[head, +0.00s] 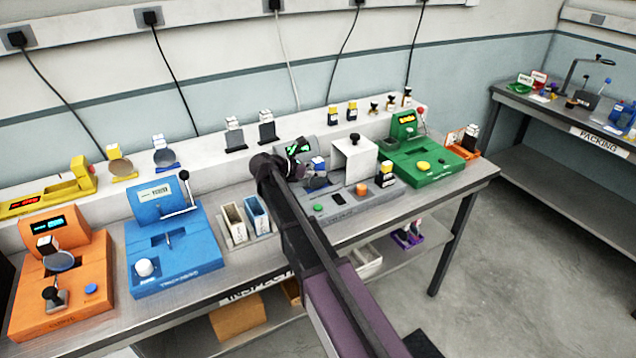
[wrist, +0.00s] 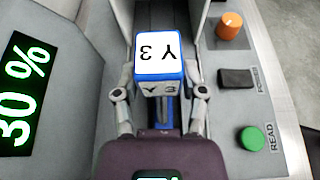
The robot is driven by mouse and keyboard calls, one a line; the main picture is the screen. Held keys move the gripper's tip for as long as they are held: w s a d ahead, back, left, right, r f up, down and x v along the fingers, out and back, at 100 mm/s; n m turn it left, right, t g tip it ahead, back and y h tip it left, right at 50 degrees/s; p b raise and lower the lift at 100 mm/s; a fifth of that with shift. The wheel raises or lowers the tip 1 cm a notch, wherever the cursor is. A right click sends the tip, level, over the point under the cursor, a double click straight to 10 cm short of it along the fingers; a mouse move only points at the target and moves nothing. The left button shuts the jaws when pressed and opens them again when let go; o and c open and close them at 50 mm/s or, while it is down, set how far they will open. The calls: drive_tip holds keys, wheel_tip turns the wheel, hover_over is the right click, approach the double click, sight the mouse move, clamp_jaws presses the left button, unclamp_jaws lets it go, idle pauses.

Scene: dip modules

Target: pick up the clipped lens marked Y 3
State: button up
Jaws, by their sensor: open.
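My gripper (wrist: 159,94) is open, one finger on each side of the block's near end, with small gaps. It holds nothing. The lens disc is hidden below the clip in the wrist view.
The grey tester has a lit display (wrist: 22,88) reading 30 %, an orange knob (wrist: 229,25), a black switch (wrist: 237,78) and a green button (wrist: 251,138). A white hood (head: 354,160) stands right of the clip. A blue tester (head: 172,240) and a green tester (head: 425,155) flank it.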

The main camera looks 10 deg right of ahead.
drive_tip(key=shift+b+x, duration=0.3)
drive_tip(key=shift+x, duration=1)
clamp_jaws()
